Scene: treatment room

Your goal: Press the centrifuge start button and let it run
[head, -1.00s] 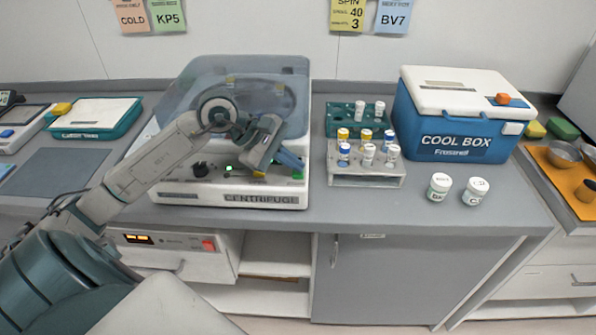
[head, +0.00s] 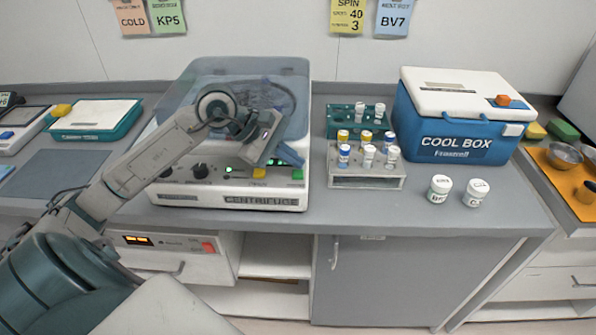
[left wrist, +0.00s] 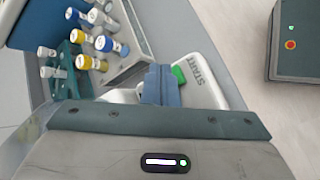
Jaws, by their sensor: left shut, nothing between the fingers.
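The white centrifuge (head: 262,202) stands on the bench under a see-through bluish lid (head: 235,72), which looks shut. Its front panel has dark knobs, small green lights, a yellow button (head: 259,173) and a green start button (head: 297,174). My left gripper (head: 291,160) is shut and empty, its blue fingertips just above the green button and seemingly apart from it. My arm hides part of the lid and panel. My right gripper is not in view.
A grey rack (head: 367,183) with capped tubes and a green rack (head: 345,108) stand close right of the centrifuge. Farther right are a blue cool box (head: 455,135) and two white jars (head: 439,188). The bench front between centrifuge and jars is clear.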

